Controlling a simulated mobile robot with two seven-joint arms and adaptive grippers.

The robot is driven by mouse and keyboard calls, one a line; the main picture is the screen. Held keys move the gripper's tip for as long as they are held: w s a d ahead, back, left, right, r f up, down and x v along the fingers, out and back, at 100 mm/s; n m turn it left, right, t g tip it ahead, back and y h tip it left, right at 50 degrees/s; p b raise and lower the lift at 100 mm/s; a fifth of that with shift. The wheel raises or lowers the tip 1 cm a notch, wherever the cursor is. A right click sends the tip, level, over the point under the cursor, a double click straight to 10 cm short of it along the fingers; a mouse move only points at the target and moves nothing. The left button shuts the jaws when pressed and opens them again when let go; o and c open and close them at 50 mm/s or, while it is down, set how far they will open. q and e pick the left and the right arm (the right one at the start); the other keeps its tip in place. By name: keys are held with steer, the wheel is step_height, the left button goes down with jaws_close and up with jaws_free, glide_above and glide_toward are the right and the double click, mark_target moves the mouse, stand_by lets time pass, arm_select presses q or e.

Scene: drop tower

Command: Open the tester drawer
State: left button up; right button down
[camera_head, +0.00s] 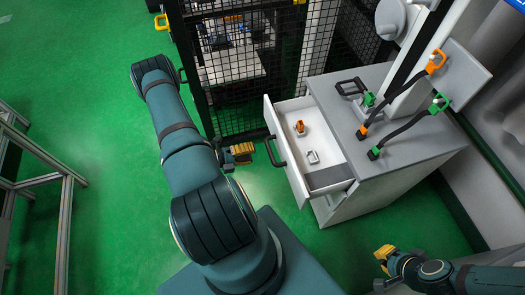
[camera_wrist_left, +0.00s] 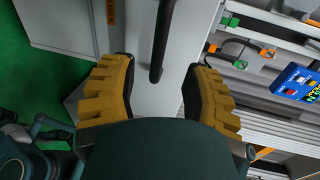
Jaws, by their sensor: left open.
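The tester drawer (camera_head: 316,145) is pulled out from the grey cabinet (camera_head: 410,145), so its inside shows. An orange item (camera_head: 299,127) and a small pale ring-shaped item (camera_head: 312,157) lie in it. Its black bar handle (camera_head: 274,151) is on the front panel. My left gripper (camera_head: 240,152) is open and just left of the handle, apart from it in the head view. In the left wrist view, the handle (camera_wrist_left: 161,45) lies ahead, lined up with the gap between the yellow fingers (camera_wrist_left: 157,95). My right gripper (camera_head: 384,257) is at the lower right, away from the drawer.
Black mesh fencing (camera_head: 235,90) stands behind and left of the drawer. Orange and green cable connectors (camera_head: 374,152) and a black handle (camera_head: 352,87) are on the cabinet top. A metal frame (camera_head: 65,200) stands at the left.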

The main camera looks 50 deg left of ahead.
arm_select(q)
steer(key=shift+v, duration=2)
steer(key=shift+s, duration=0.1)
